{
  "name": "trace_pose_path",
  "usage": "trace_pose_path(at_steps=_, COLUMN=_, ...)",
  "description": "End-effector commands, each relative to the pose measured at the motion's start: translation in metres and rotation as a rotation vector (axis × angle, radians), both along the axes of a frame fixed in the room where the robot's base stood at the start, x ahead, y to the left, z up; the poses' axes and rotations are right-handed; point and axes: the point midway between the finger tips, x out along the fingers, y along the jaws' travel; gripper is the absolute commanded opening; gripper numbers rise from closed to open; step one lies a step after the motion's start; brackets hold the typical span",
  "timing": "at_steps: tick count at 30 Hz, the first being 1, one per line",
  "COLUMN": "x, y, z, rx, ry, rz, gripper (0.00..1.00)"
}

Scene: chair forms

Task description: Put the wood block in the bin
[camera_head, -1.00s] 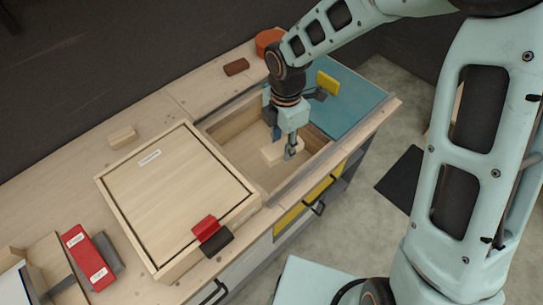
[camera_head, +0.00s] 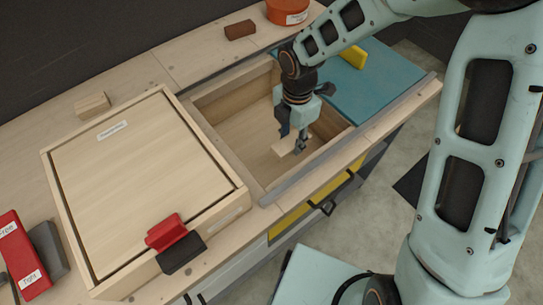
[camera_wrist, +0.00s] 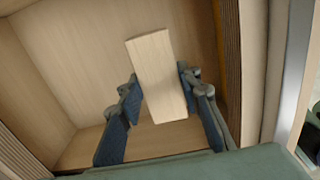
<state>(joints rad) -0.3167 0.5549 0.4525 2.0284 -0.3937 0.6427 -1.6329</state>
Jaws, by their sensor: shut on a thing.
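A pale wood block (camera_head: 287,146) is between the fingers of my gripper (camera_head: 293,138), down inside an open wood-lined compartment (camera_head: 232,118) in the counter. In the wrist view the block (camera_wrist: 157,72) stands between the two blue-grey fingers of my gripper (camera_wrist: 160,92), which are shut on it. Compartment walls surround it; I cannot tell whether the block touches the floor. A second pale block (camera_head: 92,105) lies on the counter at the left. No container in view is clearly marked as the bin.
A wooden lidded box (camera_head: 150,180) with a red handle (camera_head: 166,232) stands left of the compartment. A blue panel (camera_head: 375,85) with a yellow handle (camera_head: 353,53) lies to its right. A brown block (camera_head: 240,30) and an orange round container (camera_head: 288,10) are behind.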

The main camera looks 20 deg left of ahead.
Motion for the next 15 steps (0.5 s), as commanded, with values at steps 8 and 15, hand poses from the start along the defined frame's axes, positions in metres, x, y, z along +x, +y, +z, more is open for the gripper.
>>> trace_pose_path(at_steps=8, x=0.000, y=0.000, z=-0.032, rx=0.000, ry=0.000, rz=0.002, gripper=0.03)
trace_pose_path(at_steps=15, x=-0.001, y=0.000, z=-0.074, rx=-0.002, ry=0.003, rz=0.002, gripper=0.03)
